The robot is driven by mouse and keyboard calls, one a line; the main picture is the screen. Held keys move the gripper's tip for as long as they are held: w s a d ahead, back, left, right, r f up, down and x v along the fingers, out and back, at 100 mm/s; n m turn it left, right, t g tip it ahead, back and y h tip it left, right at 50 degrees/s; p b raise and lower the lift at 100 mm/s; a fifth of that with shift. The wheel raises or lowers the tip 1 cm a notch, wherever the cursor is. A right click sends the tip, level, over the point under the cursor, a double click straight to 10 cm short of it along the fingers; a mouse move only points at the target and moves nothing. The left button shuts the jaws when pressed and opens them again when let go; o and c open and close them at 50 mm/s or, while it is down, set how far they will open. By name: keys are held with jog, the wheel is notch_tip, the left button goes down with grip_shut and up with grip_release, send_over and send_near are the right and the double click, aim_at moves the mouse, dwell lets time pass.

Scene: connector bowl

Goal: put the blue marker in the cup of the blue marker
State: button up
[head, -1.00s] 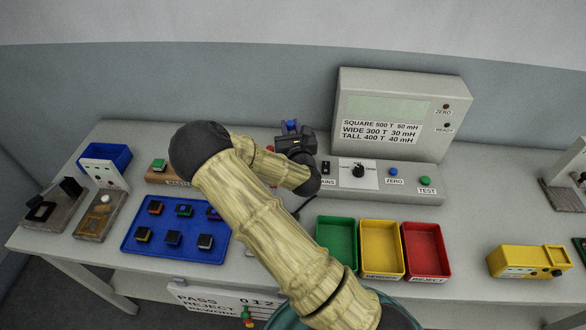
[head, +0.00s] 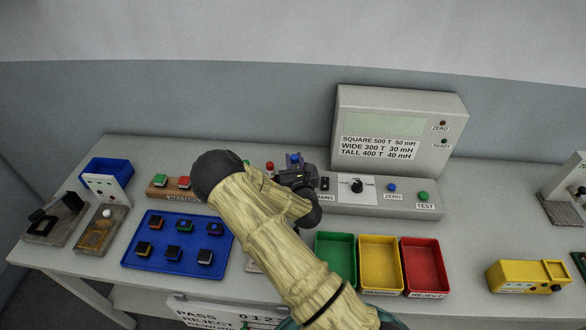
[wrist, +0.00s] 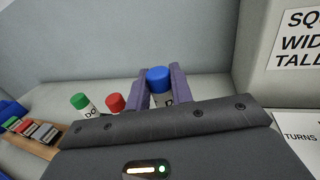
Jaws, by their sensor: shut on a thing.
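The blue marker shows its blue cap (wrist: 158,77) and part of a white, lettered body between my gripper's fingers (wrist: 161,88) in the wrist view. My gripper is shut on it and holds it roughly upright. In the head view the blue cap (head: 294,158) stands above my dark gripper (head: 295,172), left of the tester's dial. A red-capped marker (wrist: 116,103) and a green-capped marker (wrist: 80,101) stand to the left in the wrist view. The blue marker's cup cannot be made out; my gripper's body hides the area beneath the marker.
The tester (head: 400,125) stands to the right of my gripper. Green (head: 335,262), yellow (head: 380,265) and red (head: 425,267) bins sit in front. A blue tray (head: 150,258) with several small parts and a wooden master block (head: 158,195) lie left.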

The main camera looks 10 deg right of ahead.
notch_tip(320, 180, down, 3)
jog(key=shift+w+d+f+p, duration=0.1)
jog(key=shift+f+p, duration=0.05)
jog(key=shift+p, duration=0.2)
jog(key=shift+f, duration=0.1)
jog(key=o, duration=0.5)
jog(key=shift+o, duration=1.4)
jog(key=shift+d, duration=0.1)
jog(key=shift+s, duration=0.2)
